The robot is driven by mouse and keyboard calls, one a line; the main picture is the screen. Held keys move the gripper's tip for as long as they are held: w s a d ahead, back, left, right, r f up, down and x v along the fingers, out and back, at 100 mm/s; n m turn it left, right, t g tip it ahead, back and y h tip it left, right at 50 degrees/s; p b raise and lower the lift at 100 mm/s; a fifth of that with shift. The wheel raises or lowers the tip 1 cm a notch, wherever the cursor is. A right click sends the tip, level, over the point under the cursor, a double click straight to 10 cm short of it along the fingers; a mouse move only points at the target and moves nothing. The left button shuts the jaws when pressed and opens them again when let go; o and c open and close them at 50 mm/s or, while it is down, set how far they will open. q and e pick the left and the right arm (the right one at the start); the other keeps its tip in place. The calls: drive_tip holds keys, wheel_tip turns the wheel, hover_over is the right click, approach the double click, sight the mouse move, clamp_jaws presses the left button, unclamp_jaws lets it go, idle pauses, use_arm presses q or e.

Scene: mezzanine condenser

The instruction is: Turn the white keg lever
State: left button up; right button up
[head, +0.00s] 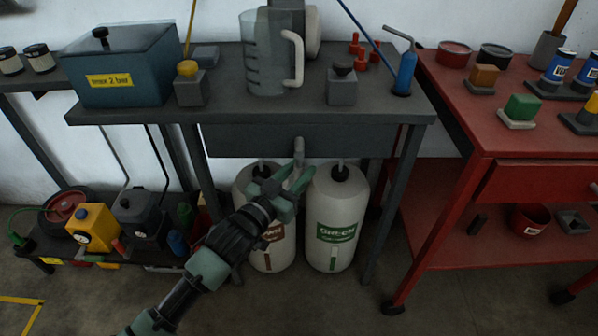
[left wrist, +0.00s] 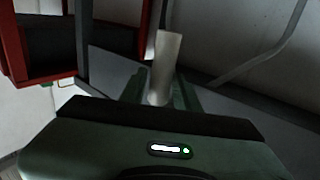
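The pale keg lever (head: 299,151) hangs under the front edge of the dark grey table, above and between two white kegs. One keg has a brown label (head: 273,233), partly hidden by my arm; the other has a green label (head: 331,226). My left gripper (head: 291,183) reaches up from lower left to the lever's lower part. In the left wrist view the lever is a pale round bar (left wrist: 166,62) standing between the green fingers (left wrist: 160,94). The fingers look closed against its sides; the exact contact is partly hidden. My right gripper is not in view.
The dark grey table (head: 225,113) carries a blue box (head: 125,68), a clear jug (head: 265,60) and small blocks. A red table (head: 520,125) stands at the right. A low shelf at left holds a yellow can (head: 93,228). Floor in front is clear.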

use_arm(q)
clamp_jaws()
idle(1.4)
